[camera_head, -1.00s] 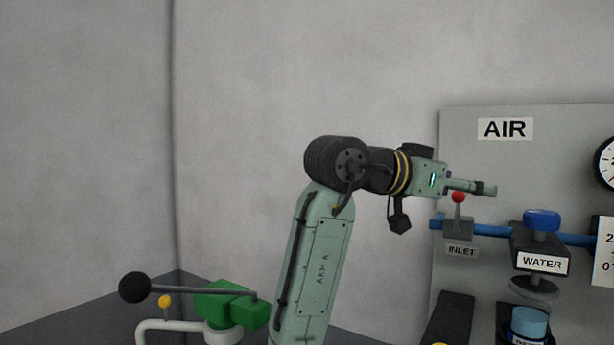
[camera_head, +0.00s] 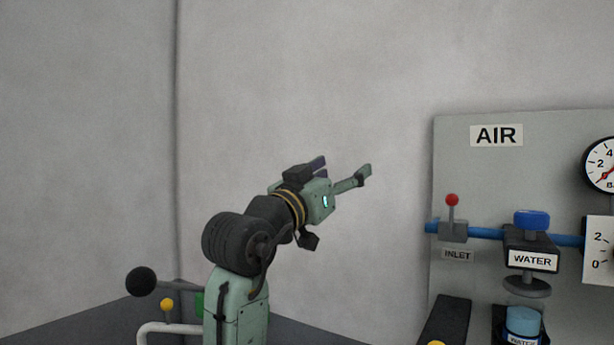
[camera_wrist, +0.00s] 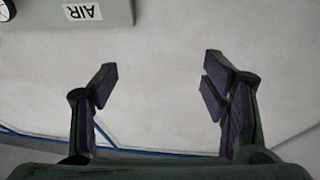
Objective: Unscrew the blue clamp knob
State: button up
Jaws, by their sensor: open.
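The blue clamp knob (camera_head: 532,218) sits on top of the black block labelled WATER, on the blue pipe in front of the grey AIR panel, at the right of the head view. My gripper (camera_head: 345,172) is well left of the knob and higher, apart from it, in front of the bare wall. In the wrist view my gripper (camera_wrist: 160,82) shows two dark fingers spread wide, with nothing between them. The knob does not show in the wrist view.
A red-tipped INLET lever (camera_head: 452,215) stands on the pipe left of the knob. A gauge (camera_head: 602,165) is at the right edge. A light blue cylinder (camera_head: 523,321) stands below the block. A black ball handle (camera_head: 141,281) is at lower left. The wall area between is clear.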

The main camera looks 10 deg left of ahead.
jog(key=a, duration=0.1)
jog(key=s+a+n+t+y, duration=0.1)
jog(key=a, duration=0.1)
jog(key=a+t, duration=0.1)
jog(key=shift+s+a+y, duration=0.15)
jog(key=shift+s+y, duration=0.15)
jog(key=shift+s, duration=0.05)
